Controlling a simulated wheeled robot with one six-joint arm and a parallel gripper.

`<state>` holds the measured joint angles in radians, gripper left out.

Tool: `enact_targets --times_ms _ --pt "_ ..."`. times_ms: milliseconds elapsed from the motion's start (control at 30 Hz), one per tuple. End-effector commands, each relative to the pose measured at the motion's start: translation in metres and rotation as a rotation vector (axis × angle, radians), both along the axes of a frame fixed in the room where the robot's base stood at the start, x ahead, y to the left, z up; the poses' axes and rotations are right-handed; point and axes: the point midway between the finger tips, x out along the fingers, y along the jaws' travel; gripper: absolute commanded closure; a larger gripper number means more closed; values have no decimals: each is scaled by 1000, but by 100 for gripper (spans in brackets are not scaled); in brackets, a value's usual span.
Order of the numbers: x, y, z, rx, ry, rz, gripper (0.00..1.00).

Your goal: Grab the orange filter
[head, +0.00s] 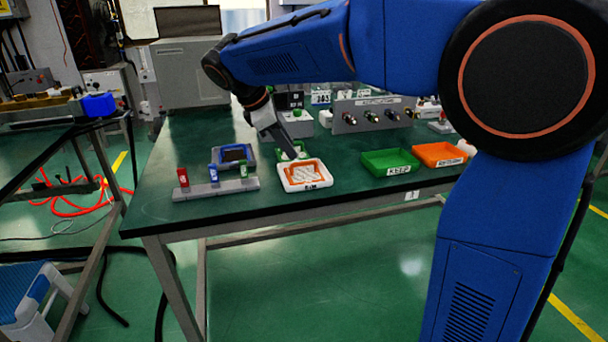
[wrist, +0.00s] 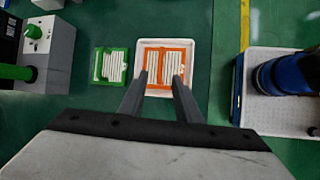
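The orange filter (head: 304,172) lies flat in a white tray (head: 322,182) near the front edge of the table. In the wrist view the orange filter (wrist: 169,62) has pale slats in an orange frame, inside the white tray (wrist: 195,50). My gripper (wrist: 161,78) is open, its two fingers apart and empty. In that view the fingertips overlap the near part of the filter. In the head view my gripper (head: 287,153) is just behind the tray, pointing down. I cannot tell its exact height above the filter.
A green filter (wrist: 110,65) lies left of the tray in the wrist view. A blue-framed filter (head: 236,154) and a grey rack (head: 217,189) with coloured tags sit left. A green KEEP tray (head: 389,162) and an orange tray (head: 438,154) stand right.

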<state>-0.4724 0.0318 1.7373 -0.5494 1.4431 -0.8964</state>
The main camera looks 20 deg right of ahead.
Motion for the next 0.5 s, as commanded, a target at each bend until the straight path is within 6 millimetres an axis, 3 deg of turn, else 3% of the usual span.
enact_targets --times_ms 500 --pt "9 -30 -39 -1 1 -2 69"
